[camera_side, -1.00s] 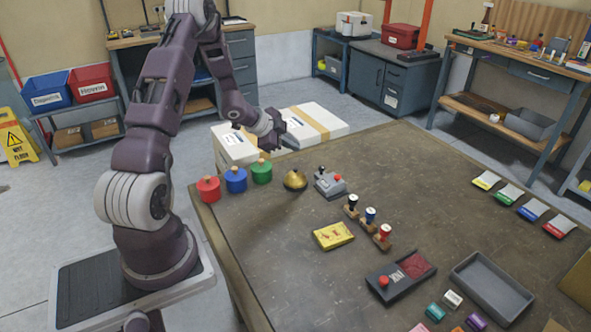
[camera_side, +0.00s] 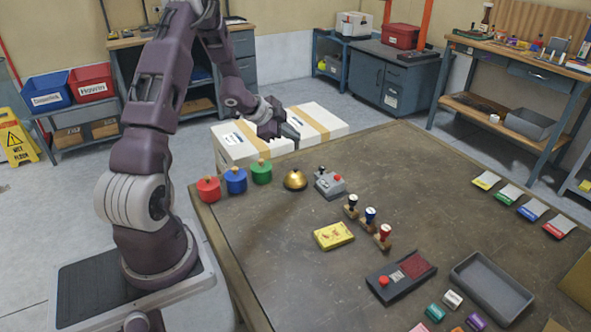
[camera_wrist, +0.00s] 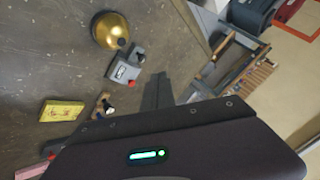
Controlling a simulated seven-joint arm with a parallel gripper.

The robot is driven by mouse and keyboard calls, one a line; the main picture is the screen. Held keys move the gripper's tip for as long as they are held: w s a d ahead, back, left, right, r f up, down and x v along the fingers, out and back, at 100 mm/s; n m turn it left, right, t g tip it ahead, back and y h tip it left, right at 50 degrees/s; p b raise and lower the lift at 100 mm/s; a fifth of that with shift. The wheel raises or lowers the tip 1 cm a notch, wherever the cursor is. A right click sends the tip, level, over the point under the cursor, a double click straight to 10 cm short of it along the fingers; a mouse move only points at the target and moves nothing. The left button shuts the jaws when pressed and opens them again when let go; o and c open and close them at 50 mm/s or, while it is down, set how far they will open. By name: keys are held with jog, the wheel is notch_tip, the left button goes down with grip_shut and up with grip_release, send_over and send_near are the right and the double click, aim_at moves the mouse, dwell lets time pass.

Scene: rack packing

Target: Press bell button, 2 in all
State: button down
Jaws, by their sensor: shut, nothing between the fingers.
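The brass dome bell (camera_side: 295,180) stands on the brown table near its back left edge, between the green cylinder and the grey box with a red button. In the wrist view the bell (camera_wrist: 108,31) is at the top, with a dark button on its dome. My gripper (camera_side: 294,133) is in the air above the bell's level, behind it in the side view. Its fingers (camera_wrist: 158,92) are together and empty in the wrist view, apart from the bell.
A grey box (camera_side: 329,185) with a lever and red button stands right beside the bell. Red (camera_side: 208,189), blue (camera_side: 235,181) and green (camera_side: 261,172) knobbed cylinders stand to its left. The table's right-middle is clear.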

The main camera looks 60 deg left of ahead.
notch_tip(320, 180, down, 8)
jog(key=shift+f, duration=0.15)
dwell(0.3)
jog(key=shift+f, duration=0.1)
dwell(1.8)
jog(key=shift+f, duration=0.3)
jog(key=shift+f, duration=0.45)
dwell(0.8)
jog(key=shift+r, duration=0.85)
notch_tip(320, 180, up, 5)
